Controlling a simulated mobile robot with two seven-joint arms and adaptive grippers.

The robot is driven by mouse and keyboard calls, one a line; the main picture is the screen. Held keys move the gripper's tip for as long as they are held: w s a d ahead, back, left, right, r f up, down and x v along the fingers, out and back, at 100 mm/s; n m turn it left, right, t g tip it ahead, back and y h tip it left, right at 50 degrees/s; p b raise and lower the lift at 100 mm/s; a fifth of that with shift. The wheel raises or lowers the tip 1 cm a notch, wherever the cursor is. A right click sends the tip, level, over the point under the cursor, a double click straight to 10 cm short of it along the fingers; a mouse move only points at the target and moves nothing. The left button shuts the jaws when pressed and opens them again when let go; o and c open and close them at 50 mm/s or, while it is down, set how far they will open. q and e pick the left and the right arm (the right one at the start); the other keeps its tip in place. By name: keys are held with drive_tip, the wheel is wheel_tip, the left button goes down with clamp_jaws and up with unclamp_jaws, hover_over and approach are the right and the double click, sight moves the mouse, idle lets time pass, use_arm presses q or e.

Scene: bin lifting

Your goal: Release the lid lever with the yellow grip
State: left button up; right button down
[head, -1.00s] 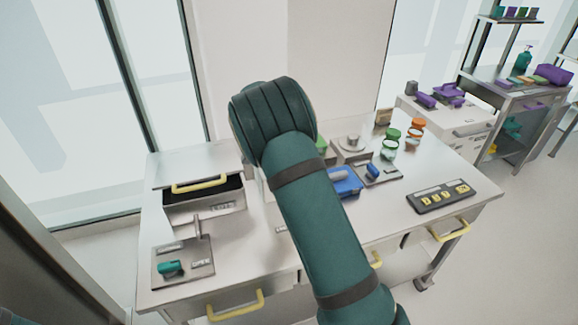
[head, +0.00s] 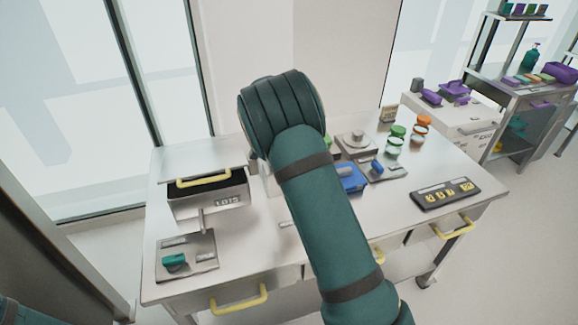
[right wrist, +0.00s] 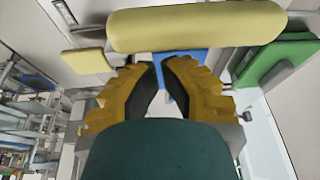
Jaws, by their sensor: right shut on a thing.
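In the right wrist view, a thick pale yellow grip (right wrist: 195,27) lies across the top, right at the fingertips. In the head view my right arm's teal sleeve covers the middle of the bench and hides the right gripper and the lever. A grey bin (head: 208,203) with a yellow-handled lid (head: 203,180) stands at the left of the bench. My left gripper is not in view.
A plate with a teal knob (head: 174,261) lies at the bench's front left. A blue object (head: 351,180), green-lidded jar (head: 396,138) and black panel (head: 446,193) lie right of my arm. The right wrist view also shows a green block (right wrist: 275,62). Yellow drawer handles (head: 239,299) jut from the front.

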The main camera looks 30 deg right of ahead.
wheel_tip(320, 180, up, 10)
drive_tip(key=shift+a+f+p, duration=0.15)
drive_tip(key=shift+a+p, duration=0.1)
drive_tip(key=shift+p, duration=0.05)
drive_tip(key=shift+f, duration=0.1)
idle(0.6)
